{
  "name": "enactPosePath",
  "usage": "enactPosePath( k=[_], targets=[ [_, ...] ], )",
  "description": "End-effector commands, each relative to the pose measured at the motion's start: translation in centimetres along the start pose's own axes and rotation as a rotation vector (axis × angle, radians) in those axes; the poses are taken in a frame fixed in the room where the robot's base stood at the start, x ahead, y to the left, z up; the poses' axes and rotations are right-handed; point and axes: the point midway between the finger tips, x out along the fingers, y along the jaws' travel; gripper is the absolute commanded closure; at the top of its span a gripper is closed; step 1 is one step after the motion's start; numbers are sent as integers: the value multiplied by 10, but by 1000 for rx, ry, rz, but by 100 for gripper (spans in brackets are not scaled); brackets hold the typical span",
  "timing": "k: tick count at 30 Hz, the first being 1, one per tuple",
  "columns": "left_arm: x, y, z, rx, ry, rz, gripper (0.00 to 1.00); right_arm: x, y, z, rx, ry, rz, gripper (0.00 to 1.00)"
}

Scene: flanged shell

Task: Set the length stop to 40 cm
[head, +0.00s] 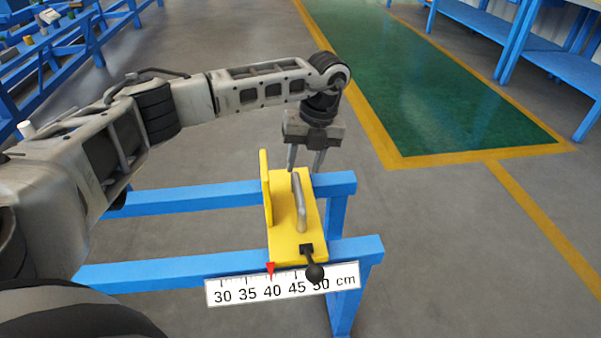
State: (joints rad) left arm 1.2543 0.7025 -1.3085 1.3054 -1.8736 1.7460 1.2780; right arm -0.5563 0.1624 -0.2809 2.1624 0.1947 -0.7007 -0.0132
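The length stop (283,232) is a yellow block with an upright plate on its left side, sitting across two blue rails. A grey bar handle (301,208) runs along its top. A short lever with a black knob (315,272) sticks out at its near end, tilted down to the right. The red pointer (270,268) on its near edge stands at the 40 mark of the white scale (234,294), marked 30 to 50 cm. My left gripper (305,168) points down at the stop's far end, fingers apart, near the handle's far end. I see nothing held. My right gripper is out of view.
The near blue rail (170,273) and far blue rail (190,200) run left from the stop and end just right of it. Blue racks stand at the upper left (75,40) and upper right (500,40). Open grey and green floor lies beyond.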

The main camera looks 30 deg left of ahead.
Motion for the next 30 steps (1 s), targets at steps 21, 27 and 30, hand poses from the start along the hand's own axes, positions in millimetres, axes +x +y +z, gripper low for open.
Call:
enactPosePath(
  k=[21,27,30],
  targets=[
    [-105,0,0,-1,1,0,60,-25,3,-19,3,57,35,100],
    [-104,0,0,-1,0,0,60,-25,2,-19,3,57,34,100],
    [-104,0,0,-1,0,0,60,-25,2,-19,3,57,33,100]
  ],
)
